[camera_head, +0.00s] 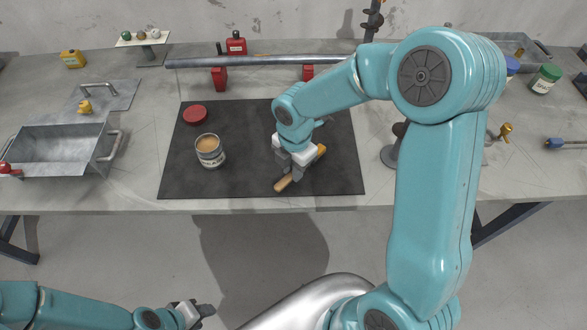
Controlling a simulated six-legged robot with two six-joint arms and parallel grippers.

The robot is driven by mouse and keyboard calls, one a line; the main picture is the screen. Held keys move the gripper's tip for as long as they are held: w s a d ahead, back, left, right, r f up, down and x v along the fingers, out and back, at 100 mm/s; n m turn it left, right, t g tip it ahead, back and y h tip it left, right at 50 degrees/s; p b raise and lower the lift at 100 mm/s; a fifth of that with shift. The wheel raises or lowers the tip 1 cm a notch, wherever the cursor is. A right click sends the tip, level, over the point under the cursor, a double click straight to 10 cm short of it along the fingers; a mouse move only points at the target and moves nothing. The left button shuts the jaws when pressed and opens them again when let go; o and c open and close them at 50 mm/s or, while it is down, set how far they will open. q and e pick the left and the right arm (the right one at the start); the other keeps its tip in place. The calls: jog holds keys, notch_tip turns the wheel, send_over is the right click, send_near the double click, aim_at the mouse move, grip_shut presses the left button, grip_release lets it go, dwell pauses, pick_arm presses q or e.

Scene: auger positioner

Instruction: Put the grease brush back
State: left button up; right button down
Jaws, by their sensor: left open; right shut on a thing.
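The grease brush (284,184) shows a wooden handle end below my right gripper; a yellow-orange part shows on the gripper's other side, and I cannot tell whether it belongs to the brush. My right gripper (293,170) is shut on the brush over the right half of the dark mat (240,184). The gripper hides the brush's middle, and I cannot tell whether the brush touches the mat. An open can (211,157) of tan grease stands on the mat to the left. Its red lid (195,114) lies behind it. My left gripper (204,309) is open and empty, in front of the bench.
A metal bar (260,61) on red supports (219,79) runs along the back. A grey metal tray (60,145) with handles stands at left. A dark auger (373,20) stands upright at the back. My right arm hides much of the bench's right side. The mat's front left is clear.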

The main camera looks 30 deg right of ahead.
jog(key=shift+w+f, duration=0.1)
jog(key=shift+f, duration=0.5)
jog(key=shift+r, duration=0.1)
jog(key=shift+s, duration=0.2)
jog(key=c, duration=1)
grip_release()
jog(key=shift+w+f, duration=0.15)
jog(key=shift+f, duration=0.05)
jog(key=shift+r, duration=0.15)
